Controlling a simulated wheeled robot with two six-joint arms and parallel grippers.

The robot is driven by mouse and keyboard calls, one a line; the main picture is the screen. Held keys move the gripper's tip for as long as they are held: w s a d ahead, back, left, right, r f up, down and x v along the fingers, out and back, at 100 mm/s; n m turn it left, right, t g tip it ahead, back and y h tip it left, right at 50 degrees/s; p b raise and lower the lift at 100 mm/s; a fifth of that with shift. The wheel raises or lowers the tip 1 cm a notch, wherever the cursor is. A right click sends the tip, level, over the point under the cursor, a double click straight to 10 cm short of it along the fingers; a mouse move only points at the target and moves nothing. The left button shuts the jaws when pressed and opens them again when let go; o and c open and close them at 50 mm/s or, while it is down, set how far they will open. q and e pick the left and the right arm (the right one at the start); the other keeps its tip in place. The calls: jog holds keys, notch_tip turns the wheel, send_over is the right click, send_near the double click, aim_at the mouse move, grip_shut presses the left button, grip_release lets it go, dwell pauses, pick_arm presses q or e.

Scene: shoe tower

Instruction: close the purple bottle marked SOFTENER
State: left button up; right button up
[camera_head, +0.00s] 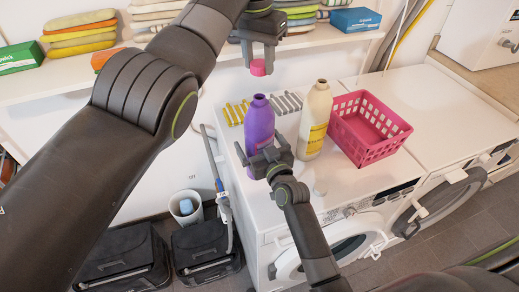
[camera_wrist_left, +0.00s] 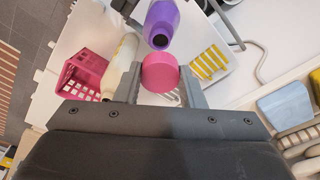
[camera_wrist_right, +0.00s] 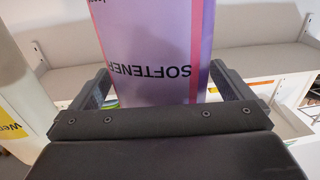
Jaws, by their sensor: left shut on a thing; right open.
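The purple bottle (camera_head: 259,120) stands upright on the white washing machine. The right wrist view shows its SOFTENER label (camera_wrist_right: 155,75). Its open, dark mouth (camera_wrist_left: 159,40) faces the left wrist camera. My left gripper (camera_head: 258,66) is shut on a pink cap (camera_wrist_left: 160,73), held above the bottle and apart from it. My right gripper (camera_head: 263,159) is open, with its fingers on either side of the bottle's lower body.
A cream bottle (camera_head: 315,120) stands close to the right of the purple one, with a pink basket (camera_head: 370,127) beyond it. Yellow (camera_head: 236,112) and grey (camera_head: 287,103) racks lie behind. A shelf with folded cloths (camera_head: 80,33) runs along the wall.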

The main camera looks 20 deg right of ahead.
aim_at(259, 97)
jog(key=c, duration=1.4)
pick_arm(q)
jog(key=shift+f, duration=2.5)
jog(key=shift+f, duration=0.1)
jog(key=shift+f, duration=0.75)
jog(key=shift+f, duration=0.6)
pick_arm(e)
jog(key=c, duration=0.5)
pick_arm(q)
jog(key=m, duration=0.4)
jog(key=shift+a+g, duration=0.1)
jog(key=shift+g, duration=0.2)
jog(key=m, duration=0.5)
jog(key=shift+w+m+g, duration=0.15)
jog(key=shift+m+g, duration=0.15)
